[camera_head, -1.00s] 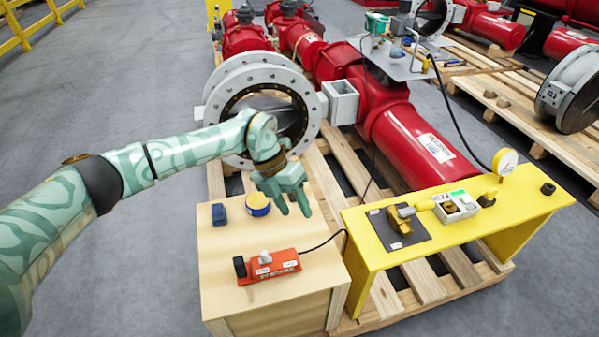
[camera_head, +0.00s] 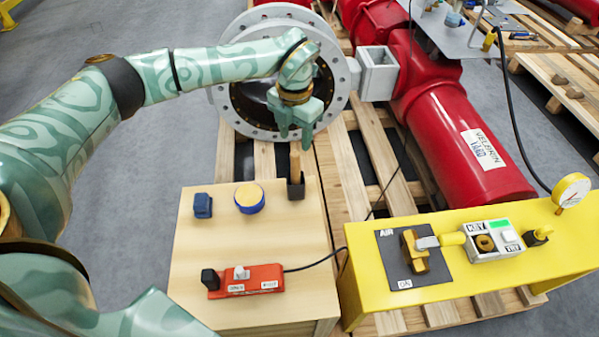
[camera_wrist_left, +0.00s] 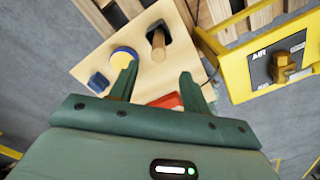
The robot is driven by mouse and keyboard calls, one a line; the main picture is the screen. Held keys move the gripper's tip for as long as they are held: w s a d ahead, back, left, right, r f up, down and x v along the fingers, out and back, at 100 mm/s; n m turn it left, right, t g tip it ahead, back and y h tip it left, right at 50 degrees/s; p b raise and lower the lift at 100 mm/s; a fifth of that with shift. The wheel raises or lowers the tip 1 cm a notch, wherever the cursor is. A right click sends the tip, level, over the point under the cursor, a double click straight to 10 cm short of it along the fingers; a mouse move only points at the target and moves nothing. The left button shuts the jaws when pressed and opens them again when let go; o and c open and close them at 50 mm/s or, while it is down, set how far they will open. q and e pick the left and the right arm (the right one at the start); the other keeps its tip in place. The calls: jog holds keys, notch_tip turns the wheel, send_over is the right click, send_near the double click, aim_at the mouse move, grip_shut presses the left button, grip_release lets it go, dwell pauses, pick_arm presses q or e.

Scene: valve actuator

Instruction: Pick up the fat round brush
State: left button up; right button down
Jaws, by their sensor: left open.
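What I take for the fat round brush (camera_head: 296,163) stands upright at the back right corner of the wooden box top, with a light wooden handle and a black square lower part. It also shows in the left wrist view (camera_wrist_left: 157,42), beyond the fingers. I cannot tell whether the black part is its head or a holder. My left gripper (camera_head: 295,138) is open and points down, just above the handle in the head view. In the left wrist view its fingers (camera_wrist_left: 158,75) are apart with nothing between the tips. My right gripper is not in view.
The wooden box (camera_head: 200,255) also bears a blue block (camera_head: 203,206), a blue-and-yellow round tin (camera_head: 249,198) and a red switch box (camera_head: 250,281) with a cable. A yellow bench (camera_head: 375,297) stands close on the right. A large grey flange (camera_head: 227,100) rises behind.

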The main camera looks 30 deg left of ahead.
aim_at(296, 154)
pick_arm(q)
notch_tip(296, 154, down, 6)
jog(key=shift+w+f+b, duration=0.1)
jog(key=shift+f+b, duration=0.05)
jog(key=shift+b, duration=0.85)
jog(key=f+b, duration=0.1)
jog(key=f, duration=0.1)
jog(key=f+b, duration=0.2)
jog(key=f, duration=0.1)
jog(key=shift+w+a+f, duration=0.1)
jog(key=shift+a+f, duration=0.1)
jog(key=shift+r, duration=0.2)
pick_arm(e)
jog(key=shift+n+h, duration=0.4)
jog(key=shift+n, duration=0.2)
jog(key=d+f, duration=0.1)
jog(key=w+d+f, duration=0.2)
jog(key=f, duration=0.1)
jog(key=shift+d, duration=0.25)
pick_arm(q)
grip_shut()
